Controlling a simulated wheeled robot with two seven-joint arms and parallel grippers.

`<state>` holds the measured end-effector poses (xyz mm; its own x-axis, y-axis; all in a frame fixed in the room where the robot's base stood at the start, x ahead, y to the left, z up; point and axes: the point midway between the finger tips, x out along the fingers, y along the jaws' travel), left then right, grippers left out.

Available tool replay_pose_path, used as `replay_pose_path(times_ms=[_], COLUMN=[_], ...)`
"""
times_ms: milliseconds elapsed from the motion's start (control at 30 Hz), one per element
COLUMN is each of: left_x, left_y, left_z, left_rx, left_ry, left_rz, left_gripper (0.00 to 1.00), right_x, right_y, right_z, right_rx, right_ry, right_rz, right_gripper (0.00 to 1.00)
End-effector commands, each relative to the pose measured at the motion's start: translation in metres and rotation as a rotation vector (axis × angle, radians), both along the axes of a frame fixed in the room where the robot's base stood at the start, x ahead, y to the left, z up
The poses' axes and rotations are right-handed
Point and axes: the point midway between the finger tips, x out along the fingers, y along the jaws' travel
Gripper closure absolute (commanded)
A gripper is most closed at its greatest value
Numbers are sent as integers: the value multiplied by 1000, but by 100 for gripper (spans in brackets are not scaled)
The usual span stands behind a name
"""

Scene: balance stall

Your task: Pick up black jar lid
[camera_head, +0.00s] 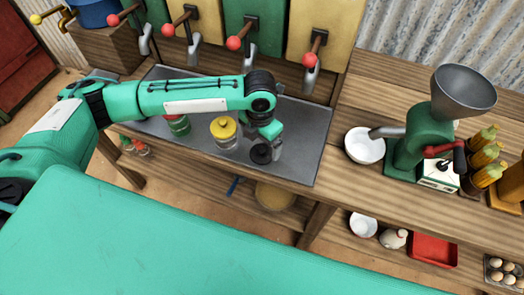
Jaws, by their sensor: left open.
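The black jar lid (261,154) is a small round dark piece near the front edge of the grey metal tray (307,143). My left arm reaches in from the left, and its gripper (273,147) points down just beside the lid at its upper right. The gripper is open, and part of it hides the area behind the lid. I cannot tell whether the fingers touch the lid. A glass jar with a yellow lid (223,128) stands to the left of it. A green jar (179,125) stands further left, partly under my arm. My right gripper is not in view.
Red-knobbed taps (311,60) hang along the back above the tray. A red tray (433,249) sits on the lower shelf.

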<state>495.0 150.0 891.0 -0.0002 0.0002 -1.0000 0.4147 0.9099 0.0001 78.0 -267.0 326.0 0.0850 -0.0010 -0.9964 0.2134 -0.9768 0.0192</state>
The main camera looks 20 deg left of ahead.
Motion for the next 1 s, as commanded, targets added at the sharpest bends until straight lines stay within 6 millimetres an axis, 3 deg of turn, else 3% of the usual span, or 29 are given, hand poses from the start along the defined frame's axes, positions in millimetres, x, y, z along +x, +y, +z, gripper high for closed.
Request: replay_pose_path(times_ms=[400, 700, 933, 1000], left_x=[5, 5, 5, 5], left_y=[2, 1, 1, 2], left_z=[-48, -55, -54, -54], left_rx=[1, 0, 0, 0], left_ry=[2, -1, -1, -1], left_rz=[0, -1, -1, -1], left_gripper=[7, 7, 50, 54], right_x=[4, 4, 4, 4], right_y=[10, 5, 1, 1], right_z=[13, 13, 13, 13], right_rx=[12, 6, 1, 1], right_ry=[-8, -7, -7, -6], right_rz=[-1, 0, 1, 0], right_gripper=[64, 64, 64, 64])
